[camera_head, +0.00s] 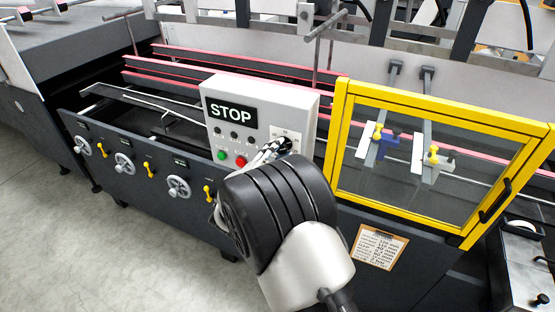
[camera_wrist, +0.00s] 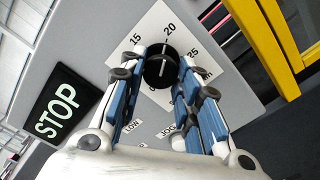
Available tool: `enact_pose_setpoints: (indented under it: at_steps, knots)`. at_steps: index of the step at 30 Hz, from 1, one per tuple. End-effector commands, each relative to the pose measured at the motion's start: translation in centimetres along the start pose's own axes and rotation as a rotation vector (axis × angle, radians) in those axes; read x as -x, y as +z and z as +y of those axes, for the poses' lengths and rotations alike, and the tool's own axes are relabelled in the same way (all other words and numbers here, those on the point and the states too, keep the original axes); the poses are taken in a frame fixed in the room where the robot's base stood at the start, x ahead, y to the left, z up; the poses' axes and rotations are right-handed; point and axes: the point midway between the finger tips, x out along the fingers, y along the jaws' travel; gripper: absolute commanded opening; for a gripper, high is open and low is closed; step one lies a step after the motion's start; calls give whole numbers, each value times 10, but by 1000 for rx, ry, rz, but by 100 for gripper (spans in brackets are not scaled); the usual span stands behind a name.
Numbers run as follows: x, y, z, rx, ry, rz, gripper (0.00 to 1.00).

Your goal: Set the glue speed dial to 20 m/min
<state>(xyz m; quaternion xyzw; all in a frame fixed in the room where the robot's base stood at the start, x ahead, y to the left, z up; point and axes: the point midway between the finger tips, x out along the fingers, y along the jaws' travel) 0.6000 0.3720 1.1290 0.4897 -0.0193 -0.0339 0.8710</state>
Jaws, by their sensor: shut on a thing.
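The black glue speed dial (camera_wrist: 160,66) sits on a white scale plate (camera_wrist: 207,52) on the grey control box. The plate shows 15, 20 and 25 around the dial. The dial's white pointer line points roughly towards 20; I cannot tell whether it is exact. My gripper (camera_wrist: 158,70) has a finger on each side of the dial and is shut on it. In the head view my gripper (camera_head: 277,147) reaches the box's right side and hides most of the dial. Part of the scale is hidden by the fingers.
The grey control box (camera_head: 262,97) has a STOP display (camera_head: 231,112), a green button (camera_head: 222,155) and a red button (camera_head: 240,161). A yellow-framed clear guard (camera_head: 341,130) stands close to its right. Handwheels (camera_head: 125,163) line the lower left panel.

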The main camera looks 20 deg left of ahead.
Motion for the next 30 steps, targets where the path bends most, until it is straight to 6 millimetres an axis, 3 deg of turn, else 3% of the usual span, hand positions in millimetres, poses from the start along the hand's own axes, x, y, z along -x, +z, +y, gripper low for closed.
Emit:
enact_pose_setpoints:
  at_steps: [16,17,25,30]
  knots:
    - [0,0,1,-24,0,0,7]
    - [0,0,1,-24,0,0,32]
    - [0,0,0,-23,0,0,50]
    - [0,0,0,-23,0,0,51]
